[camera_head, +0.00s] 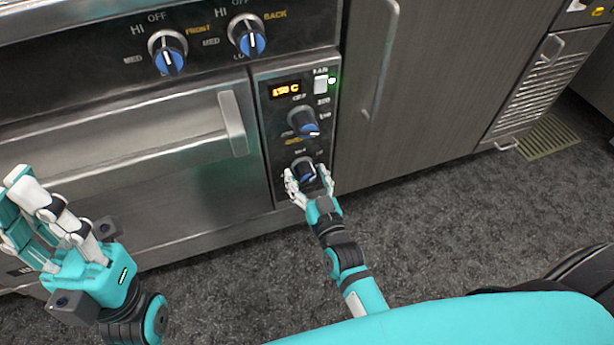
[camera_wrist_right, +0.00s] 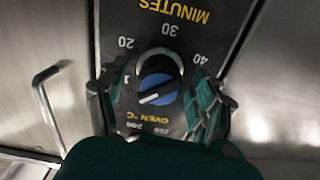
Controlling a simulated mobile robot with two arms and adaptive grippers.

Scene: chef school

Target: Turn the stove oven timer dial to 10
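The timer dial (camera_head: 304,170) is the lower knob on the oven's control panel, with a blue face and silver ring. In the right wrist view, which is upside down, the dial (camera_wrist_right: 158,88) sits near "20", "30", "40" and "MINUTES". Its white line slants toward the lower left of that picture. My right gripper (camera_head: 309,182) is at the dial, with its fingers (camera_wrist_right: 158,98) spread on both sides. Dark panel shows between fingers and knob; I cannot tell whether any fingertip touches. My left gripper (camera_head: 22,205) is open and empty, away from the panel at the left.
The oven temperature knob (camera_head: 304,122) is just above, under an orange display (camera_head: 285,89) and a lit switch (camera_head: 321,84). Two stove knobs (camera_head: 168,52) are higher up. The oven door handle (camera_head: 233,124) stands out to the left. Grey floor (camera_head: 440,230) in front is clear.

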